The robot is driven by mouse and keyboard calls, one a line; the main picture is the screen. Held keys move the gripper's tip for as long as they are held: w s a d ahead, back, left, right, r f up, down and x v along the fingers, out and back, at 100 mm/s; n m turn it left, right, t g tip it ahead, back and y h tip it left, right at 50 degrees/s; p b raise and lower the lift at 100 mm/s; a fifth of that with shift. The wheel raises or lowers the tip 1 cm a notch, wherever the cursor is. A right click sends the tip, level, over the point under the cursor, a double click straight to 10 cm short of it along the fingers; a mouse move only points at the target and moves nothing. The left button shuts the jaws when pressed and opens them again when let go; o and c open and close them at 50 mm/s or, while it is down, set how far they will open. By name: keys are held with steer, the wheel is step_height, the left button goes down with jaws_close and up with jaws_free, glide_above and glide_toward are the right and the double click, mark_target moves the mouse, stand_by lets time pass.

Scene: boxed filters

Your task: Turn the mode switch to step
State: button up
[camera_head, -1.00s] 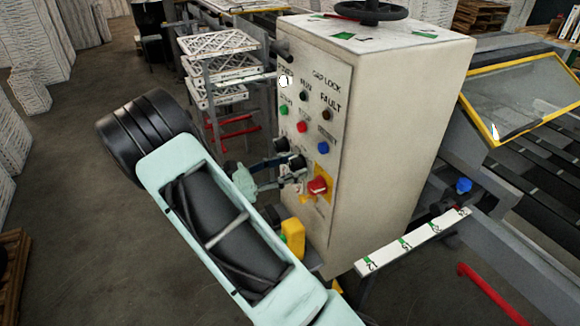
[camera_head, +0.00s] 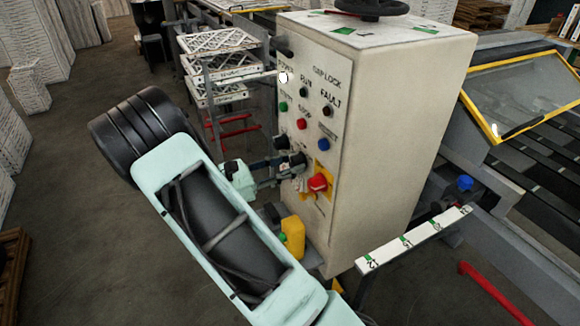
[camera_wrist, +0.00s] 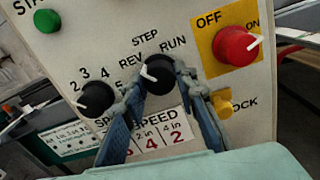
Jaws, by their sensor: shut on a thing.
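The mode switch (camera_wrist: 158,75) is a black round knob with a white pointer line, in the middle of the wrist view. Labels REV, STEP and RUN stand around it. The pointer leans up and left, toward REV. My gripper (camera_wrist: 157,82) has one blue-grey finger on each side of the knob and is shut on it. In the head view my gripper (camera_head: 285,163) reaches the lower part of the control cabinet's front panel (camera_head: 318,118). There the fingers partly hide the knob, and its pointer cannot be read.
A black speed knob (camera_wrist: 96,98) is close left of the fingers. A red OFF/ON switch (camera_wrist: 236,45) on a yellow plate and a small yellow knob (camera_wrist: 222,104) are close to the right. Stacked white trays (camera_head: 217,65) stand behind the cabinet's left side.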

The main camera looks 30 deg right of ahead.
steer(key=m+b, duration=0.3)
steer(key=m, duration=0.1)
steer(key=shift+f+m, duration=0.15)
steer(key=shift+m, duration=0.25)
steer(key=shift+m+b, duration=0.8)
steer(key=shift+m, duration=0.4)
steer(key=shift+r, duration=0.2)
steer(key=o, duration=1.1)
steer(key=shift+o, duration=0.2)
steer(key=a, duration=1.2)
steer(key=shift+s, duration=0.15)
